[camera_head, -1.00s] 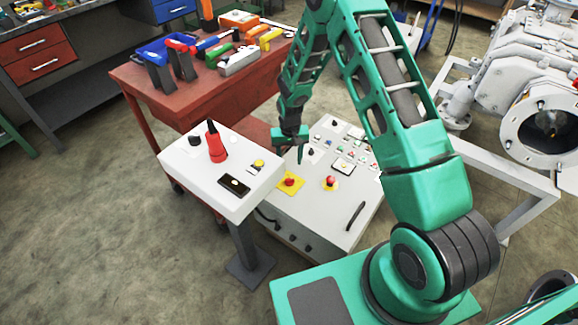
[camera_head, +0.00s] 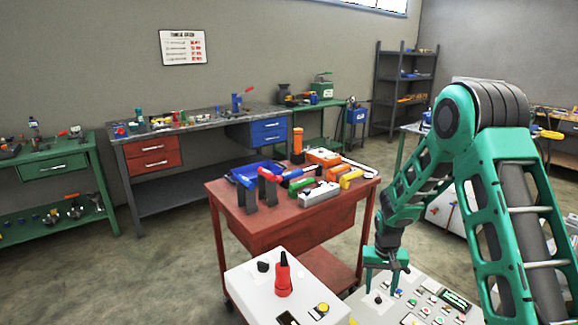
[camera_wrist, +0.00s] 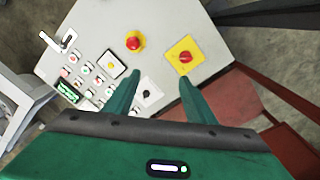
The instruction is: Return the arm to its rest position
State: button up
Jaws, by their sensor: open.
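My green arm rises at the right of the head view and bends down to my gripper (camera_head: 385,280). The gripper hangs above the large grey control panel (camera_head: 371,306), pointing down. In the wrist view my gripper (camera_wrist: 157,85) shows two green fingers spread apart with nothing between them. Below them the panel (camera_wrist: 186,20) carries a red button on a yellow plate (camera_wrist: 185,57) and another red button (camera_wrist: 134,41). Both buttons lie beyond the fingertips. Whether the fingers touch the panel cannot be told.
A white pedestal box (camera_head: 251,286) with a red cone-shaped handle (camera_head: 283,278) stands left of the gripper. A red tool cart (camera_head: 270,228) with several tools is behind it. Workbenches (camera_head: 205,130) line the back wall. Open floor (camera_head: 150,275) lies at the left.

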jog(key=s+d+r+m, duration=0.1)
jog(key=s+d+r, duration=0.4)
jog(key=s+r, duration=0.4)
jog(key=s+d+r+m, duration=0.1)
jog(key=s+d+r, duration=0.6)
jog(key=r, duration=0.4)
jog(key=s+r+m, duration=0.1)
jog(key=s+r, duration=0.2)
jog(key=s, duration=0.7)
jog(key=s+a+r, duration=0.1)
jog(key=s+r, duration=0.2)
jog(key=s, duration=0.8)
jog(key=shift+s+r+m+y, duration=0.15)
jog(key=shift+s+m+y, duration=0.15)
jog(key=shift+m+y, duration=0.1)
jog(key=shift+w+f, duration=0.25)
jog(key=shift+w, duration=0.4)
